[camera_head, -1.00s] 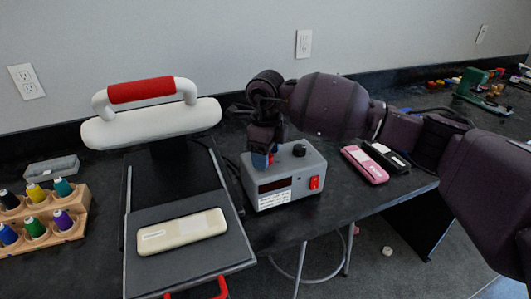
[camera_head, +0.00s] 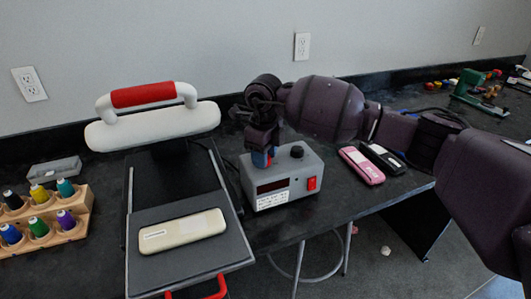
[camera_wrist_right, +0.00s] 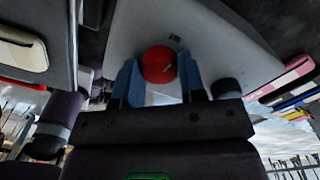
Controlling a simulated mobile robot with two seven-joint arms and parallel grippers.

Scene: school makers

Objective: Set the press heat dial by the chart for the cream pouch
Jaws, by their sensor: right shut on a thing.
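The grey control box (camera_head: 283,181) stands right of the heat press, with a dark display, a small printed label (camera_head: 273,197) too small to read, a red switch (camera_head: 312,183) and a black knob (camera_head: 297,151). My right gripper (camera_head: 263,160) is over the box's top left. In the right wrist view its blue fingertips (camera_wrist_right: 159,77) are shut on a red dial (camera_wrist_right: 159,64) with a small pale mark. The dial is mostly hidden in the head view. The cream pouch (camera_head: 182,231) lies flat on the press's lower plate (camera_head: 217,251). My left gripper is not in view.
The press's white upper arm with red handle (camera_head: 143,94) is raised. A wooden rack of thread spools (camera_head: 77,229) stands at left, a grey case (camera_head: 54,169) behind it. A pink pouch (camera_head: 362,165) and a black pouch (camera_head: 384,158) lie right of the box.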

